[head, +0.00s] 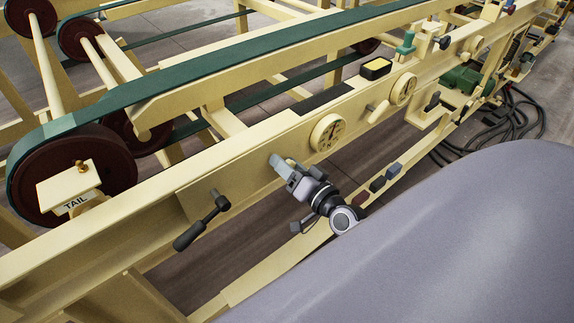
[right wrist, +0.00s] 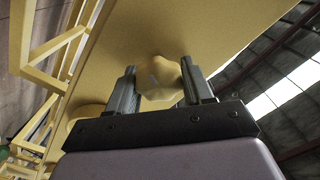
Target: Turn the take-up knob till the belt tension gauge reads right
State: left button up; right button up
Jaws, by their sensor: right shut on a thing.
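The take-up knob (right wrist: 160,80) is a cream, lobed knob on the side of the cream frame beam. It sits between the two fingers of my right gripper (right wrist: 158,88) in the right wrist view, and the gripper is shut on it. In the head view my right gripper (head: 284,165) reaches up to the beam and hides most of the knob. A round cream dial gauge (head: 327,132) with dark marks is on the beam just to the upper right of the gripper. Its reading is too small to tell. My left gripper is not in view.
A black-handled crank (head: 203,221) sticks out of the beam left of the gripper. A second round dial (head: 403,89) is farther right. The green belt (head: 215,68) runs over the tail pulley (head: 110,170). Dark cables (head: 505,125) lie on the floor at right.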

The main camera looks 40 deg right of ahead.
jog(key=shift+m, duration=0.4)
jog(key=o, duration=1)
jog(key=shift+s, duration=0.1)
jog(key=shift+s+d, duration=0.15)
jog(key=shift+s, duration=1.6)
jog(key=shift+s+d, duration=0.15)
jog(key=shift+s, duration=1.6)
jog(key=shift+a, duration=0.1)
